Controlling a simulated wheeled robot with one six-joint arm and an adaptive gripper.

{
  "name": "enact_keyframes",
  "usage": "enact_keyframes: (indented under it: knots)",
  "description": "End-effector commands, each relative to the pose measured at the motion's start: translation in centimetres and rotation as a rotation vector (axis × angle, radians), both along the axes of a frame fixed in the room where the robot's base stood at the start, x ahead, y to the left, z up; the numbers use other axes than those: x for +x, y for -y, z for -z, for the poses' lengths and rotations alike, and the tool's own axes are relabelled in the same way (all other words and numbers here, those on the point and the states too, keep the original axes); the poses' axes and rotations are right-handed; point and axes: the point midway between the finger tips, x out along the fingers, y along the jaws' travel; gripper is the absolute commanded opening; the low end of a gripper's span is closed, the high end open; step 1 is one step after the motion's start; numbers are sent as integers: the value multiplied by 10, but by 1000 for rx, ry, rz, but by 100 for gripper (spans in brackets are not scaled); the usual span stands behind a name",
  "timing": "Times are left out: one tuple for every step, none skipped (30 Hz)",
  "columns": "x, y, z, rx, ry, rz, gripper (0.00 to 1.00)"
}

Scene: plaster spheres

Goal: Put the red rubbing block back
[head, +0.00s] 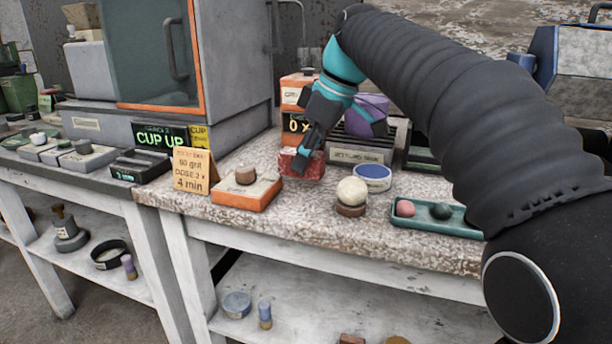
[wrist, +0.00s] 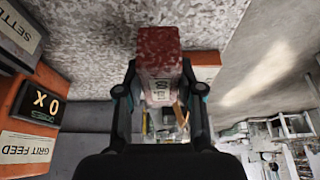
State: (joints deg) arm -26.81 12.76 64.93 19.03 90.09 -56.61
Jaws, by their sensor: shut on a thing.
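The red rubbing block (head: 301,163) is a speckled red block low over the bench top, behind and right of the orange stand. My gripper (head: 306,150) reaches down from above and is shut on it. In the wrist view the red rubbing block (wrist: 160,45) sits between the two fingers of my gripper (wrist: 160,90), with a pale lettered face towards the camera. I cannot tell whether its underside touches the bench. The orange stand (head: 262,193) has a small brown piece (head: 246,175) on top.
A pale sphere (head: 352,190) on a brown ring and a blue-rimmed tin (head: 373,179) stand right of the block. A teal tray (head: 440,222) holds a pink and a dark ball. A card sign (head: 190,171) stands left. The orange display box (wrist: 38,105) is beside my gripper.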

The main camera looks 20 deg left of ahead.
Motion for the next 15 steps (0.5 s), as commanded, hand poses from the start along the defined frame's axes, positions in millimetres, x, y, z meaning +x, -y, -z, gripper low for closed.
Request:
enact_keyframes:
  knots:
    - [0,0,6,0,0,1,0]
    - [-1,0,11,-1,-1,1,0]
    - [-1,0,17,-1,-2,1,0]
    - [-1,0,21,-1,-2,1,0]
    - [-1,1,25,-1,-1,1,0]
    - [-1,1,30,-1,-1,1,0]
    - [-1,1,32,0,0,1,0]
    - [0,0,34,0,1,0,0]
    - [0,1,36,0,1,0,0]
    - [0,0,37,0,0,0,0]
    - [0,0,38,0,0,0,0]
    - [0,0,38,0,0,0,0]
    - [0,0,38,0,1,0,0]
    - [0,0,37,0,1,0,0]
    - [0,0,37,0,1,0,0]
